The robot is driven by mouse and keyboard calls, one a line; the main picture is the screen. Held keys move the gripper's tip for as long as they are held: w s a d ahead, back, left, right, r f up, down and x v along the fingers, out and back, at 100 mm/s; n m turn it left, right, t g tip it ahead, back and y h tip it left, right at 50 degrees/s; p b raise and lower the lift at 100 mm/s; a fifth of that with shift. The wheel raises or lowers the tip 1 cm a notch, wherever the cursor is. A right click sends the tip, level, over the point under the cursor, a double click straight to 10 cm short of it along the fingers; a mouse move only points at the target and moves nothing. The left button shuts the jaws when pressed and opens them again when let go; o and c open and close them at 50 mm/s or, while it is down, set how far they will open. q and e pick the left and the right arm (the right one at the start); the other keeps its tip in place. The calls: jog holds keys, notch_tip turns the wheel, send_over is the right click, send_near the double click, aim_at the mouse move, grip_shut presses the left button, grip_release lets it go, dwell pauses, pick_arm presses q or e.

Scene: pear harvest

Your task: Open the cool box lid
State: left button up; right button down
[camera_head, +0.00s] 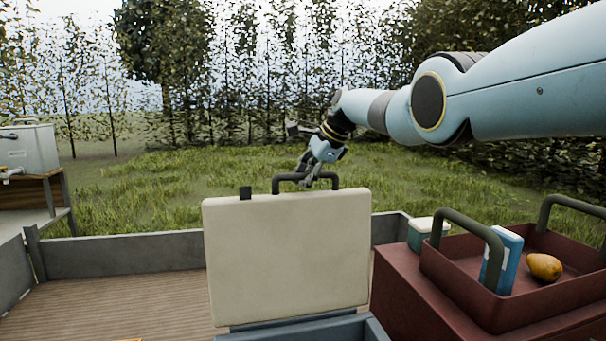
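The cool box lid (288,255) stands about upright in the middle of the head view, its plain cream face toward me. A dark handle (290,178) and a small dark latch (245,193) are on its top edge. Below it, part of the blue-grey cool box body (345,330) shows at the bottom of the picture. My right gripper (309,173) reaches in from the right, its fingers pointing down at the handle. The fingers overlap the handle, and I cannot tell whether they are closed around it. My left gripper is not in view.
A dark red chest (395,300) at right carries a red tray (450,262) with two handles, a blue carton (508,262) and a pear (544,267). A small white-lidded container (424,237) stands beside the tray. Grey low walls (125,252) edge the wooden floor (120,305).

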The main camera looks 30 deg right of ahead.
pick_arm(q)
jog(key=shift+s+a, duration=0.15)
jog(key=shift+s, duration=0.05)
pick_arm(e)
jog(key=shift+w+d+r, duration=0.15)
jog(key=shift+w+r, duration=0.05)
jog(key=shift+r, duration=0.5)
jog(key=c, duration=1.6)
grip_release()
jog(key=shift+c, duration=0.2)
jog(key=o, duration=0.4)
jog(key=shift+s, duration=0.3)
jog(key=shift+f, duration=0.2)
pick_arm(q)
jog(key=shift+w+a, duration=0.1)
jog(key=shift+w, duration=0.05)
pick_arm(e)
jog(key=v, duration=1.2)
jog(key=shift+s, duration=0.1)
